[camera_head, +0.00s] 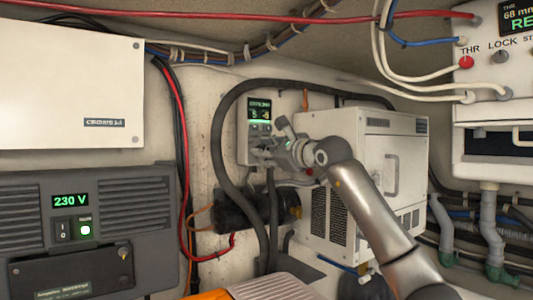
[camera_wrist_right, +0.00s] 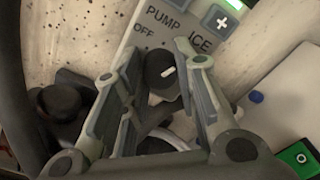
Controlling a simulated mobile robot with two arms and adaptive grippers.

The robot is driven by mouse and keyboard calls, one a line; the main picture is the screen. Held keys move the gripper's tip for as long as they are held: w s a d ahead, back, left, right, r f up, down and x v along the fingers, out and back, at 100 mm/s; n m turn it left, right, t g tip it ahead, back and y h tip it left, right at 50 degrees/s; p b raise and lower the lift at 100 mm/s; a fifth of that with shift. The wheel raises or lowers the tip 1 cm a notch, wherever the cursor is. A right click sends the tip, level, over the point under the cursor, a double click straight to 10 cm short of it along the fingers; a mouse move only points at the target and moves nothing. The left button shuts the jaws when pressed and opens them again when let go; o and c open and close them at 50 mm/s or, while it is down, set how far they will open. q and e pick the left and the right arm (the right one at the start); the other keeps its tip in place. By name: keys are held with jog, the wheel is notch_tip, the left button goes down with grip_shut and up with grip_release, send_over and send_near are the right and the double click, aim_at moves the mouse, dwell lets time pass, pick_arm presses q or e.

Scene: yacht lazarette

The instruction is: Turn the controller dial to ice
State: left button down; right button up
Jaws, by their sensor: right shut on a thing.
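The controller (camera_head: 257,128) is a small grey wall unit with a green-lit display, left of the white box. In the right wrist view its panel (camera_wrist_right: 158,38) shows the labels OFF, PUMP and ICE and a plus button. The black dial (camera_wrist_right: 155,68) sits below these labels. Its short white mark is tilted, its outer end toward the upper right, on the ICE side. My right gripper (camera_head: 261,150) is at the lower part of the controller. Its fingers (camera_wrist_right: 157,60) stand on both sides of the dial and are shut on it. My left gripper is not in view.
A thick black hose (camera_head: 216,145) loops around the controller. A white box (camera_head: 375,150) stands to the right, close to my right arm. An inverter (camera_head: 80,230) reading 230 V is at the left. Red and black cables hang between inverter and controller.

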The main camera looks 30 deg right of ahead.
jog(key=shift+f, duration=0.15)
jog(key=o, duration=1)
jog(key=shift+o, duration=0.2)
jog(key=s+d, duration=0.1)
jog(key=s, duration=1.1)
jog(key=shift+d, duration=0.4)
jog(key=shift+w, duration=0.1)
